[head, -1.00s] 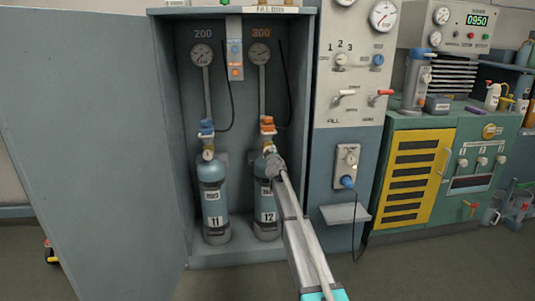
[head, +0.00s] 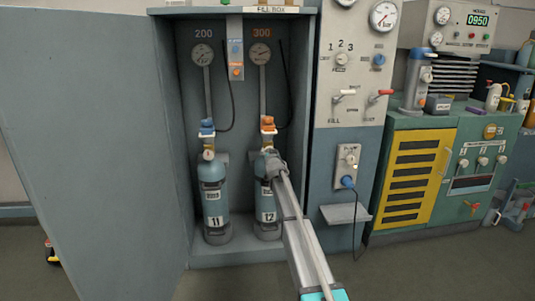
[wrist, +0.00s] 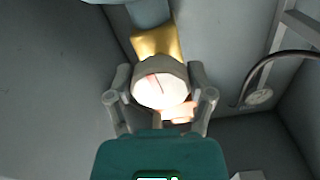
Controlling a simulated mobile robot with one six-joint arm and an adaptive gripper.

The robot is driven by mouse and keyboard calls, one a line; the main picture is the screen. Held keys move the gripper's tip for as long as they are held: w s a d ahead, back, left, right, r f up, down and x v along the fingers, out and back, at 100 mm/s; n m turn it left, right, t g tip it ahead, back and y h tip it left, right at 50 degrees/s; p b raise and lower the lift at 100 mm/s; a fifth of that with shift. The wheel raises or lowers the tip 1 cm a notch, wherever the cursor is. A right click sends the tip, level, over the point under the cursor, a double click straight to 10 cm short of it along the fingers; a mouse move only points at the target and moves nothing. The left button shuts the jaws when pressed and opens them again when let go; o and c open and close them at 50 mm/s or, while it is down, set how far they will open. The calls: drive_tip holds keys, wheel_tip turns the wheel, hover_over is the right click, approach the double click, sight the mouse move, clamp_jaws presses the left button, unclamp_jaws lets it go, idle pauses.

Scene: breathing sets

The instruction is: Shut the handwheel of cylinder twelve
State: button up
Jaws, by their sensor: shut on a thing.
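Cylinder twelve (head: 265,205) stands upright on the right inside the open cabinet, marked 12, under the orange 300 label. My gripper (head: 268,156) is at its valve, below an orange fitting (head: 267,125), and hides most of the valve. In the wrist view my gripper (wrist: 161,82) has a finger on each side of a round grey-rimmed handwheel (wrist: 161,85). It is shut on it. The handwheel's pale face carries a thin reddish line. A brass valve body (wrist: 158,41) shows behind it.
Cylinder eleven (head: 213,200) stands close on the left, with a blue fitting (head: 207,127). The open cabinet door (head: 90,150) fills the left. A control panel (head: 346,100) with a small shelf (head: 345,213) stands at the right. Floor in front is clear.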

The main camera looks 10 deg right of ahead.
drive_tip(key=m, duration=0.4)
drive_tip(key=shift+m, duration=0.3)
drive_tip(key=m, duration=0.4)
drive_tip(key=shift+m, duration=0.3)
drive_tip(key=m, duration=0.4)
drive_tip(key=shift+a+r+m, duration=0.1)
drive_tip(key=shift+m, duration=0.2)
drive_tip(key=m, duration=0.4)
drive_tip(key=shift+r, duration=0.1)
drive_tip(key=m, duration=0.9)
drive_tip(key=shift+r+p, duration=0.1)
drive_tip(key=shift+p, duration=0.2)
drive_tip(key=m, duration=0.4)
drive_tip(key=shift+d+m, duration=0.2)
drive_tip(key=shift+m, duration=0.2)
drive_tip(key=m, duration=0.4)
drive_tip(key=shift+m, duration=0.4)
